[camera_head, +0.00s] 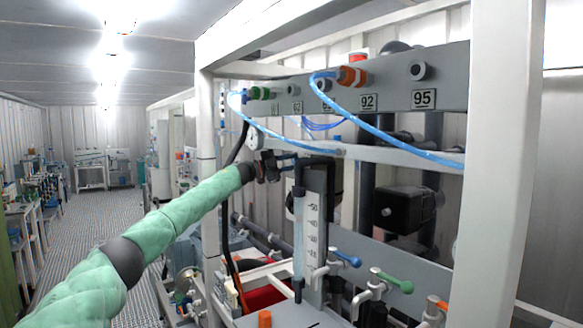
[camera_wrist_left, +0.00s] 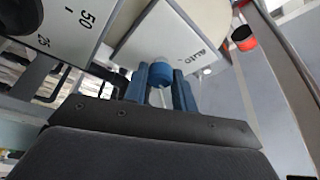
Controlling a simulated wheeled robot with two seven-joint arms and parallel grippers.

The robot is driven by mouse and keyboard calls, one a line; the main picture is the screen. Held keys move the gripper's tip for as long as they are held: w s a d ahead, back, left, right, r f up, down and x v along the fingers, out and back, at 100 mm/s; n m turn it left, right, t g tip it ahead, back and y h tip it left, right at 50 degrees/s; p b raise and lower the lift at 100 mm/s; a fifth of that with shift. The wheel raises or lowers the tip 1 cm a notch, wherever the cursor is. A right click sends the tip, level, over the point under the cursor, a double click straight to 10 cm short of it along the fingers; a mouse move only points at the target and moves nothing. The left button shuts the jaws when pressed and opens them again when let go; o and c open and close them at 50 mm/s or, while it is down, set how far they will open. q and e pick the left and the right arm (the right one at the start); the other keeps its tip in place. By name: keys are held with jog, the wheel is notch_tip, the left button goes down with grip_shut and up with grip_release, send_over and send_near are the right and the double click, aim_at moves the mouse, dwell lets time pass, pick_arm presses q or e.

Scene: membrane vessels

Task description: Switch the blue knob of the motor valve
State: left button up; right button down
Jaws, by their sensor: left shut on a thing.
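The blue knob (camera_wrist_left: 161,73) is a short round cap on the light grey face of the motor valve (camera_wrist_left: 140,45), beside the dark "AUTO" lettering. In the left wrist view my left gripper (camera_wrist_left: 161,84) has its blue fingers on either side of the knob, shut on it. In the head view my left arm reaches in from the lower left, and my left gripper (camera_head: 278,163) is at the frame's crossbar. The knob cannot be made out there. My right gripper is in neither view.
A white upright post (camera_head: 493,160) and a grey numbered panel (camera_head: 440,93) frame the rig. Blue hoses (camera_head: 375,130) hang across it. Below are a scaled flow meter (camera_head: 311,225) and valves with blue (camera_head: 348,258) and green (camera_head: 395,282) handles. The aisle floor at left is clear.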

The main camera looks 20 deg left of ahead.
pick_arm(q)
jog(key=shift+m+g+y+b, duration=0.3)
jog(key=shift+m+g, duration=0.1)
jog(key=shift+m, duration=1.2)
jog(key=shift+m+g, duration=0.3)
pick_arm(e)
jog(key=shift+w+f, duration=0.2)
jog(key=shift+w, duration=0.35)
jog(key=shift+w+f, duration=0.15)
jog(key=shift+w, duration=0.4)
pick_arm(q)
jog(key=shift+f, duration=0.1)
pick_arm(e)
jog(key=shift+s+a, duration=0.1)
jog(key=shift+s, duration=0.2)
pick_arm(q)
jog(key=o, duration=1)
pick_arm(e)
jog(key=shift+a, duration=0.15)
pick_arm(q)
jog(key=shift+s+a, duration=0.1)
jog(key=shift+a, duration=0.05)
